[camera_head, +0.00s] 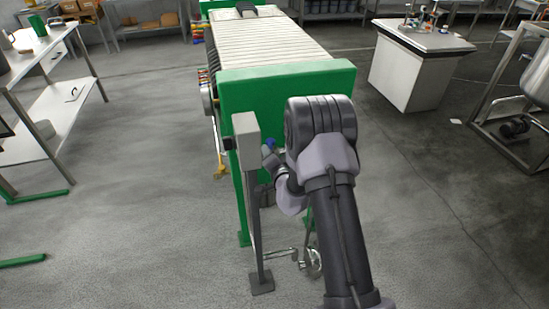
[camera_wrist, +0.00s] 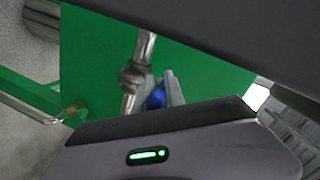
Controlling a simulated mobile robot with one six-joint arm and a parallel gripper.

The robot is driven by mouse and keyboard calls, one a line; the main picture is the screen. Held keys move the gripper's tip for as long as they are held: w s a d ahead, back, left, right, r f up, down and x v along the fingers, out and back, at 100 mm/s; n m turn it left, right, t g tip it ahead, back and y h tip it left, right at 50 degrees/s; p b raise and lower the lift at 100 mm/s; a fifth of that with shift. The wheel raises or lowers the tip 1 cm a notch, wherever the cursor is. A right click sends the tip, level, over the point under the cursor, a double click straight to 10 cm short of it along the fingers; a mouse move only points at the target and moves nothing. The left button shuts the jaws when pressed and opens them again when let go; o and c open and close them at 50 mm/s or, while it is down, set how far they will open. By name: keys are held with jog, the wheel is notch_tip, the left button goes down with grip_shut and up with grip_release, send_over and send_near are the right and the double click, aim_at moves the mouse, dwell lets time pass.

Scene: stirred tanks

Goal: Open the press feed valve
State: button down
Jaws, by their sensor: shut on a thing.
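The press feed valve shows in the wrist view as a metal body (camera_wrist: 132,76) on a bare pipe in front of the green press end. Its blue handle (camera_wrist: 156,98) sits beside the pipe. My gripper (camera_wrist: 167,90) is shut on the blue handle, with grey fingers around it; the dark wrist housing hides much of the grip. In the head view a small part of the blue handle (camera_head: 271,143) shows by my gripper (camera_head: 268,153), between the grey post and my arm. My arm hides the valve body there.
The green press (camera_head: 285,85) with its row of pale plates stands behind. A grey box on a post (camera_head: 246,135) stands close left of my gripper. Low pipes and a small wheel (camera_head: 313,260) lie near the floor. Open floor lies left; a white cabinet (camera_head: 412,70) stands right.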

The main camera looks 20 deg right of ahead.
jog(key=shift+a+f, duration=0.1)
jog(key=shift+a, duration=0.1)
jog(key=c, duration=1.4)
grip_release()
jog(key=shift+w+f, duration=0.1)
jog(key=shift+w, duration=0.1)
jog(key=shift+s, duration=0.15)
jog(key=shift+s+r, duration=0.2)
jog(key=shift+s, duration=0.1)
jog(key=p+v, duration=0.2)
jog(key=v, duration=1.4)
jog(key=shift+s+p, duration=0.3)
jog(key=shift+p, duration=0.05)
jog(key=shift+r, duration=0.15)
